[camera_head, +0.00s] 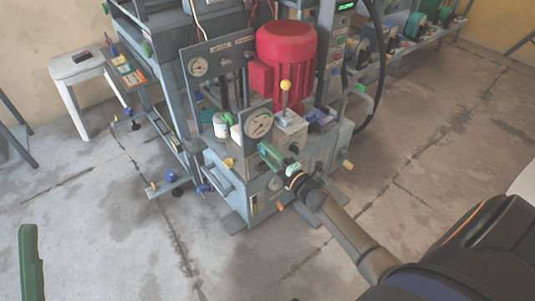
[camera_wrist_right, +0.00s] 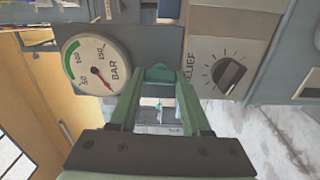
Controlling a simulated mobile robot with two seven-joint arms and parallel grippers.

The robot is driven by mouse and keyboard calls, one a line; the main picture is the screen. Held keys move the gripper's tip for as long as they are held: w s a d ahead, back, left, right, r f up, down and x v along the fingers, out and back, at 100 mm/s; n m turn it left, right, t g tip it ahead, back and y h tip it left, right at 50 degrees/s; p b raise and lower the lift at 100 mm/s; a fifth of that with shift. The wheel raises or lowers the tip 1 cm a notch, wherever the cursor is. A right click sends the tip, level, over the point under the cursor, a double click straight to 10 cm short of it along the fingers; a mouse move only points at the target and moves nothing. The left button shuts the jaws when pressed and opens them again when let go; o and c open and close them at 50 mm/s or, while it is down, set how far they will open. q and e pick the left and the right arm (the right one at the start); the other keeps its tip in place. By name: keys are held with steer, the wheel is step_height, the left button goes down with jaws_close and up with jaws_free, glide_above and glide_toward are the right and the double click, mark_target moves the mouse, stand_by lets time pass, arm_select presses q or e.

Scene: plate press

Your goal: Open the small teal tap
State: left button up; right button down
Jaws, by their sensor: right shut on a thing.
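The small teal tap (camera_wrist_right: 158,74) shows in the right wrist view between the tips of my right gripper (camera_wrist_right: 157,84). It sits just below the panel edge, between the pressure gauge and the relief knob. The green fingers are closed on the tap from both sides. In the head view my right gripper (camera_head: 267,152) reaches the front of the press unit, just below the gauge, and the tap is hidden by the fingers. One green finger of my left gripper (camera_head: 31,262) shows at the lower left, away from the machine; its opening cannot be seen.
A round BAR gauge (camera_wrist_right: 97,64) and a black relief knob (camera_wrist_right: 229,73) flank the tap closely. A red motor (camera_head: 286,55) and a yellow-knobbed lever (camera_head: 286,87) stand above on the unit. A white stool (camera_head: 77,68) stands at the left. The floor in front is clear.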

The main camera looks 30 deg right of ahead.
steer(key=shift+n, duration=0.4)
steer(key=shift+c, duration=1.8)
jaws_free()
steer(key=shift+s, duration=0.1)
arm_select(q)
steer(key=shift+a+r+m+p, duration=0.2)
steer(key=shift+r+m+p, duration=0.1)
steer(key=shift+r+p, duration=1.4)
arm_select(e)
steer(key=s+d, duration=0.1)
steer(key=s, duration=1.1)
steer(key=shift+s, duration=0.15)
